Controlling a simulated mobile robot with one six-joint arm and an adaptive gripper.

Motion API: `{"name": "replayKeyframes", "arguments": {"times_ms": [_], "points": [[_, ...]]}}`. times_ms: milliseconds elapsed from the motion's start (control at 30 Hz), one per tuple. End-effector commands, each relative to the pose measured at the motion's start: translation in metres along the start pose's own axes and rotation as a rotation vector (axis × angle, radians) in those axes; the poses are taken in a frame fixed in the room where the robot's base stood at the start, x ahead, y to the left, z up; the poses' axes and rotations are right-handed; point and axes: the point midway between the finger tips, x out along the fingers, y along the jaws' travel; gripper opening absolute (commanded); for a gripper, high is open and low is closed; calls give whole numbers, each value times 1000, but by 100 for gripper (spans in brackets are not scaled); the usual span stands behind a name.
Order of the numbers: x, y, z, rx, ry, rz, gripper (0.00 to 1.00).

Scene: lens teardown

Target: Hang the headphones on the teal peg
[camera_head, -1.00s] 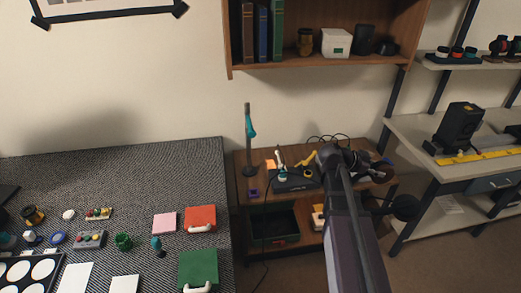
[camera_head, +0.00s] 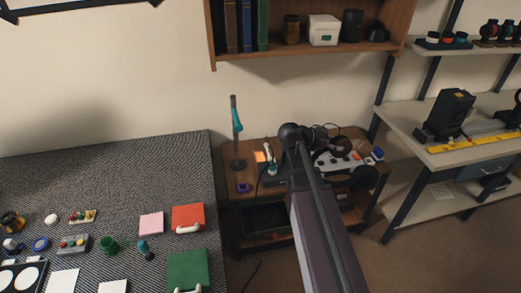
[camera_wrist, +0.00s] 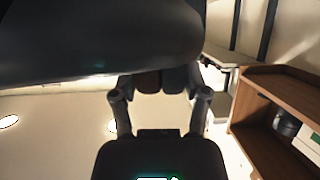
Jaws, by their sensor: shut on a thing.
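The teal peg (camera_head: 237,121) sits on an upright dark stand at the left end of the low wooden shelf unit. My gripper (camera_wrist: 160,82) is shut on the headphones (camera_wrist: 100,35). They show in the wrist view as a large dark, blurred shape across the top, covering the tips of the fingers. In the head view my arm reaches over the low shelf, to the right of the peg. It hides much of the gripper there, and I cannot clearly tell the headphones from the dark parts around it. The peg looks empty.
A white tray (camera_head: 340,160) with small parts lies on the low shelf beneath my arm. A wall bookcase (camera_head: 270,53) hangs above. A textured work table (camera_head: 120,170) stands at left, and a metal rack (camera_head: 400,115) at right.

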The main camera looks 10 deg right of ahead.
Motion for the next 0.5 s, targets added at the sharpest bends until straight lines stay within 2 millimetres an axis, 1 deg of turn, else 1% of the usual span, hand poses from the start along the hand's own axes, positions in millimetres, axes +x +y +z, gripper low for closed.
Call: {"name": "replayKeyframes", "arguments": {"times_ms": [167, 267, 367, 500], "points": [[2, 0, 0, 0, -3, 2, 0], [2, -3, 4, 0, -19, 3, 0], [1, -8, 12, 2, -57, 6, 0], [-2, -21, 32, 10, -151, 22, 0]]}}
